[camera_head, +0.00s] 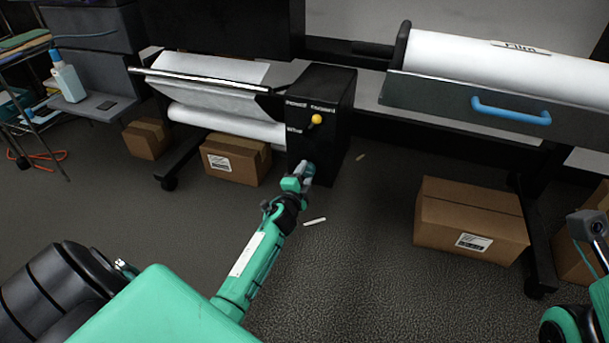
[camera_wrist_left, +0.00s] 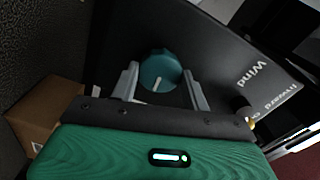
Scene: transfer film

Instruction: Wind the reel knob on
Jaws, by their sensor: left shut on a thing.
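The reel knob (camera_wrist_left: 157,68) is a round teal dial with a pale pointer line, on the black side panel (camera_wrist_left: 215,50) marked "Wind". In the left wrist view, my left gripper (camera_wrist_left: 160,78) has one finger on each side of the knob and is shut on it. In the head view, my left gripper (camera_head: 307,171) reaches the lower front of the black control box (camera_head: 325,98) and mostly hides the knob. The white film reel (camera_head: 225,122) hangs left of the box. Part of my right arm shows at the right edge; its fingers cannot be made out.
A yellow-tipped lever (camera_head: 316,119) sticks out above the knob. Cardboard boxes stand on the floor left (camera_head: 234,158) and right (camera_head: 470,217). A large film roll (camera_head: 510,66) and blue-handled panel (camera_head: 430,96) are at right. Floor between is mostly clear.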

